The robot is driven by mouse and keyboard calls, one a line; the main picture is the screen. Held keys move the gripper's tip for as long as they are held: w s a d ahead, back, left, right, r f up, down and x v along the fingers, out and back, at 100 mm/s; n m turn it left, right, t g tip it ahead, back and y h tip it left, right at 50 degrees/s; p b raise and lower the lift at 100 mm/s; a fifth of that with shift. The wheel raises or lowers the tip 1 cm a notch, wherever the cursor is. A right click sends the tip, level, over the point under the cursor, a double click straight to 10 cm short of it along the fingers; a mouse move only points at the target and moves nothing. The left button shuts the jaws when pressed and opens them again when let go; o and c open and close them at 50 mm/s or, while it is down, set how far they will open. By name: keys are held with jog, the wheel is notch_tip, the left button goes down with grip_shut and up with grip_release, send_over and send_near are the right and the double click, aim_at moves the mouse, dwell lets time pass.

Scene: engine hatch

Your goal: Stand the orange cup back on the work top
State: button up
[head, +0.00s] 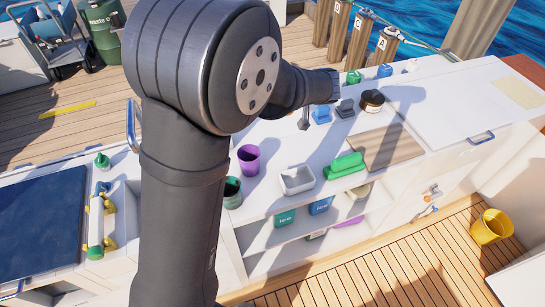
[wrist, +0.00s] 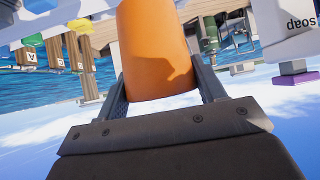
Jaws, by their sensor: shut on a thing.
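In the wrist view, the orange cup (wrist: 157,45) sits between the two fingers of my gripper (wrist: 162,82). The gripper is shut on its sides. The cup's upper part runs out of the top of the picture, so I cannot see its whole shape. In the head view, my own arm covers much of the middle, and the orange cup does not show there. The white work top (head: 282,212) runs from the middle to the right, with its bare parts showing between things.
A purple cup (head: 249,160), a dark green cup (head: 232,193), a grey tray (head: 297,181), a green block-like thing (head: 344,166), a wooden board (head: 390,150) and a dark jar (head: 371,101) stand on the top. A white soap container (wrist: 287,35) shows in the wrist view.

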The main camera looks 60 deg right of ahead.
jog(key=s+a+f, duration=0.4)
jog(key=s+a, duration=0.6)
jog(key=shift+w+d+f, duration=0.5)
jog(key=shift+w+f, duration=1.35)
jog(key=shift+f, duration=0.1)
jog(key=shift+w+d+f, duration=0.5)
jog(key=shift+w+f, duration=1.3)
jog(key=shift+f, duration=0.1)
jog(key=shift+w+d+f, duration=0.5)
jog(key=shift+w+f, duration=1.35)
jog(key=shift+f, duration=0.1)
jog(key=shift+f, duration=0.1)
jog(key=o, duration=0.7)
